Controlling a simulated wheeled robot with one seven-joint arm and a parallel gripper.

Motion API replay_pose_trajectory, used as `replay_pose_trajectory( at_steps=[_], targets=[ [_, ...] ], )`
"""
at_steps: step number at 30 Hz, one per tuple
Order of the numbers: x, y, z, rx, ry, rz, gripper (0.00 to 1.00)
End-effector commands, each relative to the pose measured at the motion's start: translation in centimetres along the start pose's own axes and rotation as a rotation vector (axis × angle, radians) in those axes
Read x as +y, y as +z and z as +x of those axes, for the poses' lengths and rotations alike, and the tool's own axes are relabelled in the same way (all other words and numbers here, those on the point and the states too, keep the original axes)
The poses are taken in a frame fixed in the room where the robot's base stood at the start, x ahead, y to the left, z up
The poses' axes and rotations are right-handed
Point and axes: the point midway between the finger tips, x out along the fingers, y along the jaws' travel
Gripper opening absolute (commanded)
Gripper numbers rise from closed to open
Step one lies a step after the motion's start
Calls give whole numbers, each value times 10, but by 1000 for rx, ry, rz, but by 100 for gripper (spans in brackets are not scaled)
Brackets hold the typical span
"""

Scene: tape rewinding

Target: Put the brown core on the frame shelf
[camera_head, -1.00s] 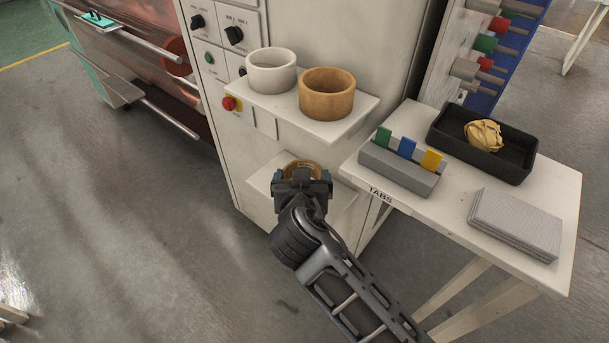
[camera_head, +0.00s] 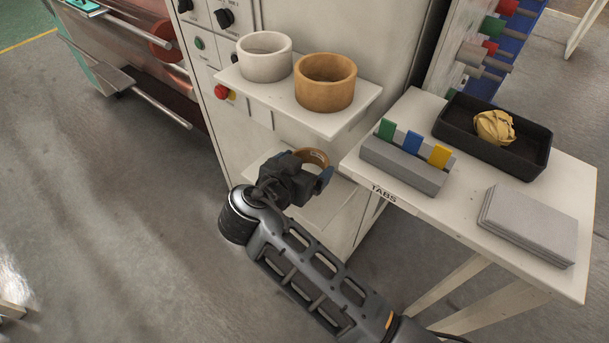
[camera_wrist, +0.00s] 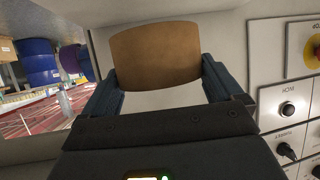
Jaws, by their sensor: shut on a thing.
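My gripper (camera_head: 299,168) is at the lower shelf of the pale machine cabinet, shut on a brown core (camera_head: 314,156). In the wrist view the brown core (camera_wrist: 155,55) sits between the two blue-grey fingers of my gripper (camera_wrist: 160,80). In the head view my gripper hides most of this core. I cannot tell whether it touches the lower shelf (camera_head: 335,197). On the upper shelf (camera_head: 345,119), a second, larger-looking brown core (camera_head: 325,93) stands upright at the right, beside a white core (camera_head: 265,66) at the left.
A white table (camera_head: 465,210) at the right, close to the lower shelf, bears a grey holder with coloured tabs (camera_head: 405,170), a black tray with a yellow cloth (camera_head: 494,127) and a grey stack (camera_head: 528,226). A red button (camera_head: 222,92) is left of the shelves.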

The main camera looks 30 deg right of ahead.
Motion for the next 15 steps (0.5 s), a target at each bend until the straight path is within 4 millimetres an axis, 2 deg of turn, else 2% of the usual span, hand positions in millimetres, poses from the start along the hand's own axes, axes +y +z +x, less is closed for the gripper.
replay_pose_trajectory(
  at_steps=[7,15],
  targets=[
    [0,28,13,0,1,-3,58],
    [0,31,15,0,0,0,58]
  ],
)
